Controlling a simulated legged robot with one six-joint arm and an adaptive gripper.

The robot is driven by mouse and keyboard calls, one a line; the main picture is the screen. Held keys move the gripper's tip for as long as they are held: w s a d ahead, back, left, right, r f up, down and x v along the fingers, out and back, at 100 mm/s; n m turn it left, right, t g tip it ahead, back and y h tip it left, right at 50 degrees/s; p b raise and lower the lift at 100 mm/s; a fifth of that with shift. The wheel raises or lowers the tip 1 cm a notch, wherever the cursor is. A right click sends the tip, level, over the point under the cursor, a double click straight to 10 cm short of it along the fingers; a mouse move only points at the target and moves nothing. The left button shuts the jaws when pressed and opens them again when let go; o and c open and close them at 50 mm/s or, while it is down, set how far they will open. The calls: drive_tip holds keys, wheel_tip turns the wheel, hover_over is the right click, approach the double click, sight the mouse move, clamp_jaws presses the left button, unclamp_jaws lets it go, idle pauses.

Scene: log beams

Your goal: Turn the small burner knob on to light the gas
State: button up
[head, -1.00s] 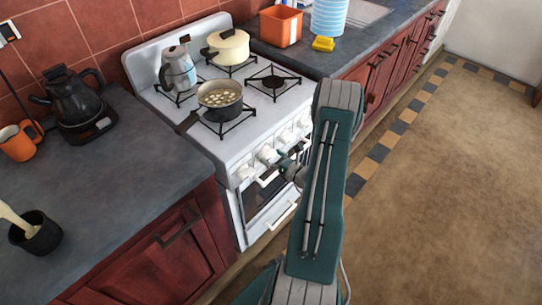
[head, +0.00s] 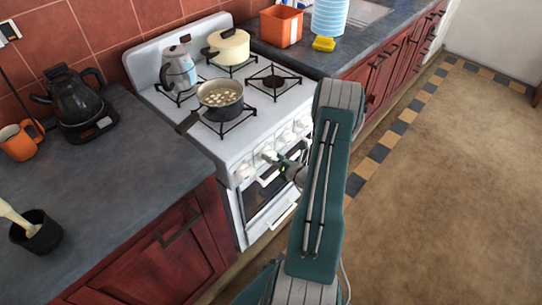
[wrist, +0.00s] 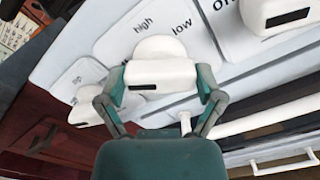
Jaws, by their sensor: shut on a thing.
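The white stove (head: 235,150) stands between the counters, with a row of white knobs on its front panel. In the wrist view my gripper (wrist: 163,85) has its two green fingers closed on either side of a white burner knob (wrist: 160,68). The knob has a dark mark on its front, and the panel behind it reads "high" and "low". In the head view my gripper (head: 268,157) is at the front panel, partly hidden by my arm. A pot with pale round pieces (head: 220,97) sits on the front-left burner. I see no flame.
Another knob (wrist: 275,15) is at the upper right and one (wrist: 85,105) at the lower left. A kettle (head: 178,70) and a cream pot (head: 228,46) stand on the back burners. The front-right burner (head: 273,82) is empty.

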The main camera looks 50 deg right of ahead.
drive_tip(key=m, duration=0.7)
drive_tip(key=shift+d, duration=0.2)
drive_tip(key=m, duration=0.4)
drive_tip(key=shift+f+m, duration=0.1)
drive_tip(key=shift+m, duration=1.4)
drive_tip(key=shift+f+m, duration=0.1)
drive_tip(key=shift+m, duration=0.2)
drive_tip(key=o, duration=0.9)
drive_tip(key=shift+c, duration=0.2)
drive_tip(key=shift+d, duration=0.1)
